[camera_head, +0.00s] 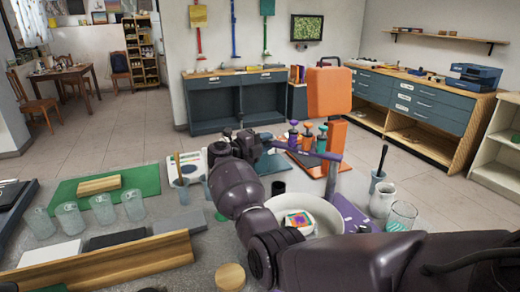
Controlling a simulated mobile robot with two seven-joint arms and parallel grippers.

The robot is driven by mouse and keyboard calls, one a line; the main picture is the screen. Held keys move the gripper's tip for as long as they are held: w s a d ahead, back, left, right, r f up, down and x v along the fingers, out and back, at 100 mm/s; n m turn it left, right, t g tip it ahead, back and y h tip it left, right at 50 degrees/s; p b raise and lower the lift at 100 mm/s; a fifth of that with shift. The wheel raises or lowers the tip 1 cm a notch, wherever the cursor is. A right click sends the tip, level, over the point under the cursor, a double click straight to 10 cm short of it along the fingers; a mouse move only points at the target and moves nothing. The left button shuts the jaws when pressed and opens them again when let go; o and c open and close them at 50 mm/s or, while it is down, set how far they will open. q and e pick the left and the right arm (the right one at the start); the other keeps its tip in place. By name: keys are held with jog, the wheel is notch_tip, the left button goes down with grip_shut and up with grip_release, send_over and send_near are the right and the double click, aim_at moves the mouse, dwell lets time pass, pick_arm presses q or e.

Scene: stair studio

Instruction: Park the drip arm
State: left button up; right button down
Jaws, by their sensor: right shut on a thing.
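A purple bar (308,151), which looks like the drip arm, reaches left from an orange stand (333,142) topped by a large orange block (329,92). My right arm comes in from the lower right and bends back over the worktop. My right gripper (258,142) is at the left end of the purple bar and is shut on it. The wrist and dark fingers hide the bar's tip and the exact grip. My left gripper is not in view.
A white bowl (337,216) with a colourful block stands below the bar. Several bottles (307,140) stand behind it. Glasses (102,209) and a wooden rail (105,264) occupy the left.

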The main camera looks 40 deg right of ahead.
jog(key=shift+r, duration=0.15)
jog(key=c, duration=1.3)
grip_release()
jog(key=shift+d, duration=0.1)
jog(key=o, duration=0.4)
jog(key=shift+w+d, duration=0.1)
jog(key=a, duration=1.1)
